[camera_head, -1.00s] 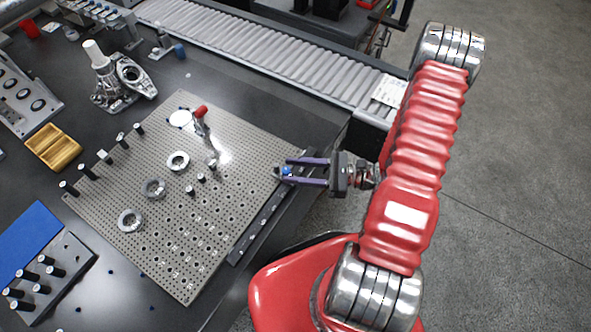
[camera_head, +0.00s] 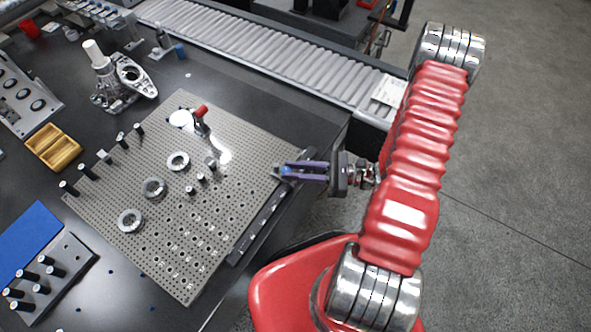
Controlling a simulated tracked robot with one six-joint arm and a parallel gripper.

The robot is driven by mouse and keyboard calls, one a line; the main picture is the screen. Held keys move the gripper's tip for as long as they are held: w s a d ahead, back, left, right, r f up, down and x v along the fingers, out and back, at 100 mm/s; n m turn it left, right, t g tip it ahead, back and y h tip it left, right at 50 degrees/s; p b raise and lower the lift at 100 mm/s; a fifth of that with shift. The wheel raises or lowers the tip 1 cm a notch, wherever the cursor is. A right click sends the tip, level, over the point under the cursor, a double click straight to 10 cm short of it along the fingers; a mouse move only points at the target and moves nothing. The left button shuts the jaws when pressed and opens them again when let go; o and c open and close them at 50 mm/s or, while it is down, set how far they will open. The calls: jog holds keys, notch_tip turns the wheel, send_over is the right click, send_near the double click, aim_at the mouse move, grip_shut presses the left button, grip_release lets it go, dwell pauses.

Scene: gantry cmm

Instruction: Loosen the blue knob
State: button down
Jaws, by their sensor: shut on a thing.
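The blue knob (camera_head: 288,169) sits at the right end of the perforated fixture plate, by the dark rail along the plate's edge. Only a small blue patch of it shows between the fingers. My gripper (camera_head: 290,172) reaches in from the right with its two purple fingers shut on the knob. The fingers look rolled, one partly over the other in this view. The knob's thread and base are hidden.
The perforated plate (camera_head: 245,130) carries several metal rings, short pins and a red-handled clamp (camera_head: 201,111). A roller conveyor (camera_head: 270,58) runs behind. A cast part (camera_head: 122,80) and a yellow tray (camera_head: 70,153) stand left. Open floor lies to the right.

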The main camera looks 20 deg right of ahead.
jog(key=shift+g, duration=0.3)
jog(key=n+g+y, duration=0.1)
jog(key=g, duration=0.1)
jog(key=w+n+g, duration=0.1)
jog(key=n+g, duration=0.1)
jog(key=shift+d+y, duration=0.15)
jog(key=shift+y, duration=0.25)
jog(key=shift+w+n+g, duration=0.2)
jog(key=shift+n+g, duration=0.85)
jog(key=shift+g, duration=0.55)
jog(key=shift+w+n+g, duration=0.2)
jog(key=shift+n+g, duration=0.85)
jog(key=shift+g, duration=0.55)
jog(key=c, duration=1.6)
grip_release()
jog(key=shift+o, duration=0.2)
jog(key=w+d, duration=0.2)
jog(key=d, duration=1.1)
jog(key=shift+d, duration=0.35)
jog(key=shift+w, duration=0.15)
